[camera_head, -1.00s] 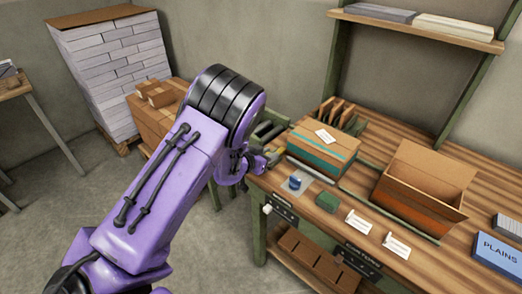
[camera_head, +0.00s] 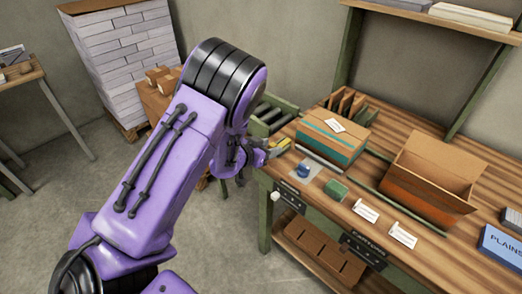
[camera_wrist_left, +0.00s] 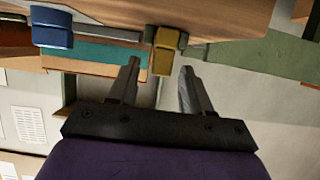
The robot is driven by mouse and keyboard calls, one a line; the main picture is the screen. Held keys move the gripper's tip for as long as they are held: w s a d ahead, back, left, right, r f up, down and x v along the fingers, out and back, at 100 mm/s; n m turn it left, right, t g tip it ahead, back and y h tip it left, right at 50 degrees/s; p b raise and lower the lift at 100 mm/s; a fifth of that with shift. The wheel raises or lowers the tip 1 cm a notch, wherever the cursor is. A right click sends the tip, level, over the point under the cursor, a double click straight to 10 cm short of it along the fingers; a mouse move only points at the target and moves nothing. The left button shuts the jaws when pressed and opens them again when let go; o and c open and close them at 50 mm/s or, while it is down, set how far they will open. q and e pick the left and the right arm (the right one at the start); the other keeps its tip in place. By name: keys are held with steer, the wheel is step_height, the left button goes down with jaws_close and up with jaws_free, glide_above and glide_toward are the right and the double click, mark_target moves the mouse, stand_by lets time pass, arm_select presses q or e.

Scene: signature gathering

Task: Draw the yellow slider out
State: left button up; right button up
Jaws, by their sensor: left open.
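The yellow slider (camera_wrist_left: 165,48) shows in the left wrist view as a small yellow block in a dark holder at a wooden edge. In the head view a small yellow part (camera_head: 280,146) shows beside my left gripper (camera_head: 269,152), at the bench's left end. My left gripper, also in the wrist view (camera_wrist_left: 159,72), is open, with one finger on each side of the slider's near end in the picture. Gaps show on both sides; contact and depth cannot be told. The arm hides part of this area in the head view. My right gripper is not in view.
A teal-striped carton (camera_head: 328,150), an open orange-brown box (camera_head: 425,185), a blue object (camera_head: 304,171) and a green block (camera_head: 334,190) stand on the wooden bench (camera_head: 375,170). Black rollers (camera_head: 270,114) lie behind the gripper.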

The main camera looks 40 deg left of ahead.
arm_select(q)
steer(key=b+v, duration=0.1)
steer(key=v, duration=0.7)
steer(key=shift+s+a, duration=0.2)
steer(key=shift+s, duration=0.05)
steer(key=s+f+n+g+y+b, duration=0.1)
steer(key=s+f+n+g+y, duration=0.25)
steer(key=s+f, duration=0.4)
steer(key=s+f+n+g+y, duration=0.2)
steer(key=s+f+n, duration=0.25)
steer(key=f, duration=0.65)
steer(key=s+d+f+g, duration=0.2)
steer(key=s+f, duration=0.2)
steer(key=s, duration=0.4)
steer(key=s+d+f+g, duration=0.2)
steer(key=s+f, duration=0.3)
steer(key=s, duration=0.3)
steer(key=shift+d+f+n+b, duration=0.25)
steer(key=shift+f+n+b, duration=0.05)
steer(key=shift+b, duration=0.05)
